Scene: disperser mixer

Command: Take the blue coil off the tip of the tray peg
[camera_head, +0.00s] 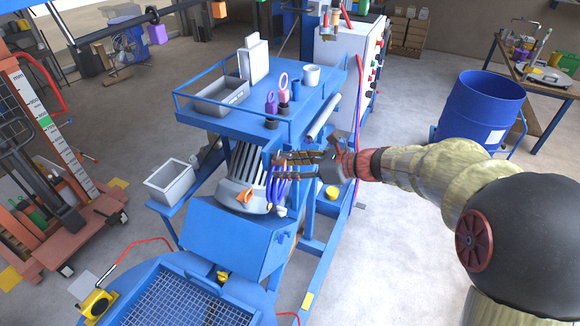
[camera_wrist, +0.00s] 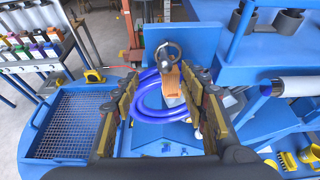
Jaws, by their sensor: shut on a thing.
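The blue coil (camera_wrist: 150,100), several glossy loops, lies between the fingers of my gripper (camera_wrist: 168,74) in the wrist view. My gripper is shut on it, with the fingers some way apart on either side. In the head view the coil (camera_head: 279,190) hangs below my gripper (camera_head: 276,160), in front of the grey ribbed motor (camera_head: 240,190). An orange-brown block (camera_wrist: 172,84) and a dark round part stand inside or behind the loops in the wrist view. I cannot make out the tray peg, or whether the coil is still around it.
The blue upper tray (camera_head: 215,122) carries a grey bin (camera_head: 222,95), a white cup (camera_head: 312,75) and pegs with purple (camera_head: 270,104) and pink rings (camera_head: 283,80). Its rail and the blue frame are close to my gripper. A blue drum (camera_head: 480,112) stands right; open floor lies between.

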